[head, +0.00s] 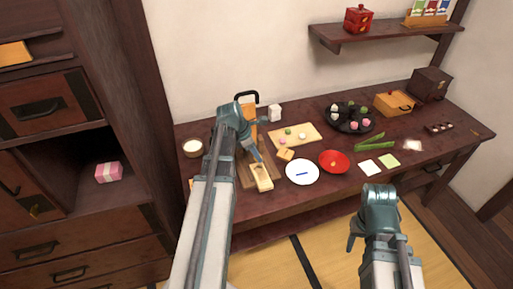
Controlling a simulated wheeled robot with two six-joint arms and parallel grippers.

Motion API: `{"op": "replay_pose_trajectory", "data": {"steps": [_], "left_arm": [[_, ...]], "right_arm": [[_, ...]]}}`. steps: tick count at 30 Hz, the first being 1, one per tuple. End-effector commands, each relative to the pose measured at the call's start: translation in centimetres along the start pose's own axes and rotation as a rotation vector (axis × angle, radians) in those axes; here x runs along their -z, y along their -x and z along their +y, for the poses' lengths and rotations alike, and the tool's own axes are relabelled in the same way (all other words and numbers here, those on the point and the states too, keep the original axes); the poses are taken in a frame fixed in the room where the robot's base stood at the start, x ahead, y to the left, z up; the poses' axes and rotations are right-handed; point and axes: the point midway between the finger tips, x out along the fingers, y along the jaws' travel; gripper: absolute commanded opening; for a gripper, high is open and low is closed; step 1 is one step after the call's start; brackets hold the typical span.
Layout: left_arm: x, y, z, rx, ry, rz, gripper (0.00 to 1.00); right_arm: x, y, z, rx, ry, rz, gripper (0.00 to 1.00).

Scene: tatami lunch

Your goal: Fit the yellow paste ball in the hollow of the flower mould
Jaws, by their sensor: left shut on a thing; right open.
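The flower mould (264,184) is a pale wooden block lying on a brown board at the left of the table. Its hollow is too small to make out clearly. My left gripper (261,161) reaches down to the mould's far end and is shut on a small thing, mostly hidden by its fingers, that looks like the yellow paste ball. I cannot tell whether that thing touches the mould. My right gripper (367,243) is open and empty, in front of the table's near edge and far from the mould.
A light board (309,128) with small coloured balls is behind the mould. A white plate (302,178), a red bowl (344,169) and a dark round tray (333,126) of sweets stand to the right. A white cup (193,148) is at the left.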

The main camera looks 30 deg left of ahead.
Motion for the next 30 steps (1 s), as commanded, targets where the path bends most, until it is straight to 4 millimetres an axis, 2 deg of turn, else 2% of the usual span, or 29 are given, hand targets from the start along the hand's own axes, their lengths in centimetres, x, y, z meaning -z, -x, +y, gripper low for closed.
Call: {"op": "replay_pose_trajectory", "data": {"steps": [1,8,22,30], "left_arm": [[-0.6,0.1,0.7,0.0,0.001,0.0,0.0],[-0.2,-0.4,0.4,0.0,0.002,0.0,0.0],[1.2,-3.9,0.4,0.0,0.001,0.0,0.0],[1.5,-4.5,0.5,0.0,0.001,0.0,0.0]], "right_arm": [[0.0,0.4,0.0,0.0,0.0,0.0,0.5],[0.0,-0.3,0.0,0.0,0.0,0.0,0.5],[0.2,-4.1,-0.4,0.0,0.0,0.0,0.5],[0.3,-4.7,-0.5,0.0,0.001,0.0,0.5]]}}
